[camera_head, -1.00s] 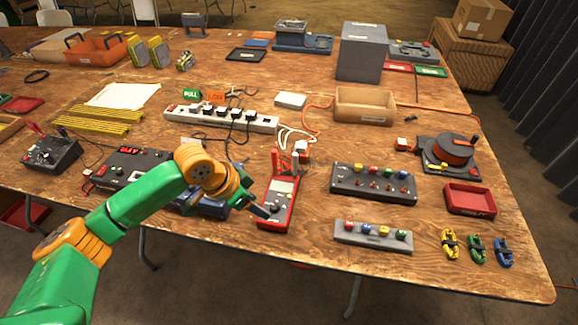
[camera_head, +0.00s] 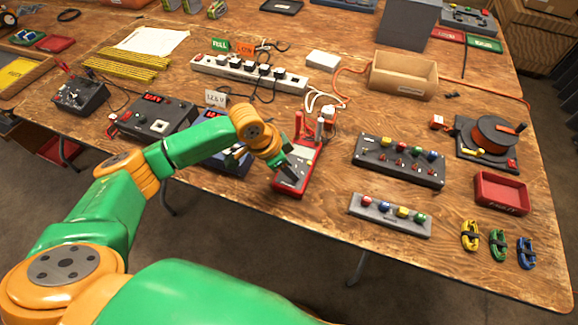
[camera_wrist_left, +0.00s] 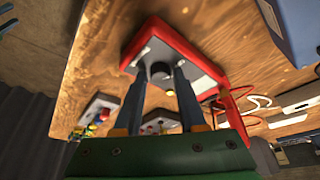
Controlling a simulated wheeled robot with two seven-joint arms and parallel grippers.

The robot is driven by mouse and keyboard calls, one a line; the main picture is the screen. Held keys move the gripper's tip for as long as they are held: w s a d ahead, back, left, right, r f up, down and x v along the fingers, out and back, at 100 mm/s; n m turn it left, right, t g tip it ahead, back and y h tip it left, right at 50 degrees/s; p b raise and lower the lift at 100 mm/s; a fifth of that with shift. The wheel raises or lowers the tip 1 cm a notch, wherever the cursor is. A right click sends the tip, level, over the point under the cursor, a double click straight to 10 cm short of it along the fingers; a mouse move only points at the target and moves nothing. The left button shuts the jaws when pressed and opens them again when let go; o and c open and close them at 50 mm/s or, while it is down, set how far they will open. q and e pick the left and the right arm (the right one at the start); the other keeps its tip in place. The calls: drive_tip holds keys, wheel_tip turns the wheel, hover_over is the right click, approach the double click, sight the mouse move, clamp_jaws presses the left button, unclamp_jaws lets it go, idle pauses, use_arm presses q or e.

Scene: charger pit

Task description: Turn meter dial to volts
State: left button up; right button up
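The meter (camera_head: 310,160) is red with a grey face and lies on the wooden table near its front edge. It also shows in the left wrist view (camera_wrist_left: 200,58), where its dark round dial (camera_wrist_left: 160,72) is seen. My left gripper (camera_head: 289,174) is over the front part of the meter. In the left wrist view its two fingers (camera_wrist_left: 160,78) stand apart, one on each side of the dial, with a small gap visible. I cannot tell whether a fingertip touches the dial. The dial's pointer and markings are too small to read. My right gripper is not in view.
Red probes (camera_head: 309,128) stand at the meter's back end. A dark panel with coloured knobs (camera_head: 398,160) and a grey strip with coloured knobs (camera_head: 390,215) lie to the right. A blue device (camera_head: 233,157) is close on the left. A white power strip (camera_head: 250,73) lies behind.

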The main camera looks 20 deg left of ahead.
use_arm(q)
clamp_jaws()
drive_tip(key=shift+w+m+g+h+p, duration=0.1)
drive_tip(key=shift+m+g+h+p, duration=0.25)
drive_tip(key=shift+m, duration=0.85)
drive_tip(key=shift+w+m+g, duration=0.1)
drive_tip(key=shift+m+g, duration=0.25)
drive_tip(key=shift+m, duration=0.45)
drive_tip(key=m+b, duration=0.1)
drive_tip(key=m+g+b, duration=0.1)
drive_tip(key=m, duration=0.1)
drive_tip(key=shift+w+f+m+h, duration=0.15)
drive_tip(key=shift+w+m+h, duration=0.05)
drive_tip(key=shift+m+h, duration=0.1)
drive_tip(key=shift+w+a+m+g+b, duration=0.1)
drive_tip(key=shift+m+g+b, duration=0.9)
drive_tip(key=shift+m+b, duration=1)
